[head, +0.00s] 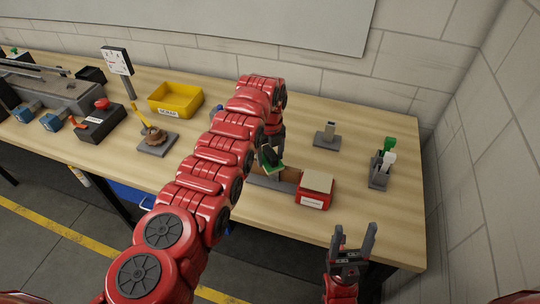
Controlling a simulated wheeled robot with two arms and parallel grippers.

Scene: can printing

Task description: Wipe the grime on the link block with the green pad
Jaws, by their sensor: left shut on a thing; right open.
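My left gripper (268,152) is shut on the green pad (273,168), seen edge-on below its dark fingers. The pad is over a low grey block (268,184) with a brown part beside it, left of a red box; this may be the link block, but my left arm covers much of it. I cannot tell whether the pad touches it, and no grime can be made out. My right gripper (354,242) is open and empty, its fingers pointing up in front of the table's front edge.
The red box (313,199) with a beige top stands at the front edge. A grey stand (326,138), a holder with green and white handles (378,178), a yellow bin (176,98) and a plate with a brown lump (157,145) stand around. The table's right front is clear.

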